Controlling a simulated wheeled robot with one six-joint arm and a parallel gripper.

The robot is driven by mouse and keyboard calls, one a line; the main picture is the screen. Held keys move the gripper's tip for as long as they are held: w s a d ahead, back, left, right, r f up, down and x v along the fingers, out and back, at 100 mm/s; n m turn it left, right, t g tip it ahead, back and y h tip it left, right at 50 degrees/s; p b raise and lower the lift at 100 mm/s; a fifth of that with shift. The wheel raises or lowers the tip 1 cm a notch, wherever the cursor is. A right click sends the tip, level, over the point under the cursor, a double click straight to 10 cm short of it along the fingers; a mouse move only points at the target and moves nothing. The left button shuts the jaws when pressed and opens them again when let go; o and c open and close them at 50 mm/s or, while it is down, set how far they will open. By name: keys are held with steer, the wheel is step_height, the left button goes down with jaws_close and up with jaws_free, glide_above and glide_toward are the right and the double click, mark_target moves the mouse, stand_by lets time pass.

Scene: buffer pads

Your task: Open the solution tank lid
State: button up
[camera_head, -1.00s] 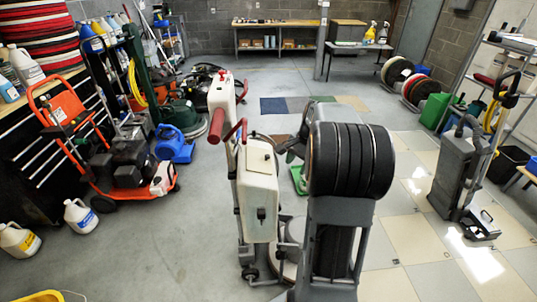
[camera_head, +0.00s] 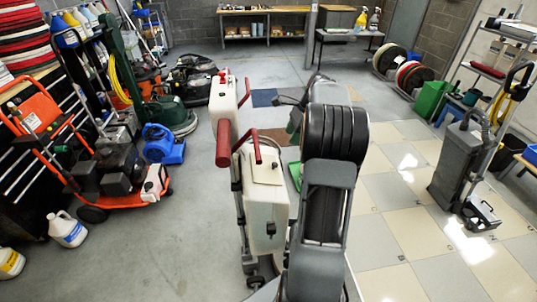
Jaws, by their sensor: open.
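A floor machine stands just left of my arm. Its lower cream-white tank (camera_head: 267,210) has a flat top with a squarish lid (camera_head: 264,167) that looks shut. A taller white tank (camera_head: 223,100) with a small red cap (camera_head: 222,73) rises behind it; which one is the solution tank, I cannot tell for sure. My gripper (camera_head: 284,101) is open, beyond and above the lower tank and right of the tall one, apart from the lid. My arm hides part of the gripper and the machine's right side.
An orange machine (camera_head: 100,170) and a blue blower (camera_head: 163,144) stand at the left. A white jug (camera_head: 67,229) stands on the floor. A grey upright machine (camera_head: 460,165) is at the right.

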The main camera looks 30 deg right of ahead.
mark_target(275, 163)
steer(key=x, duration=1.4)
steer(key=shift+w+d+r, duration=0.1)
steer(key=shift+w+d, duration=0.05)
steer(key=shift+w, duration=0.15)
jaws_close()
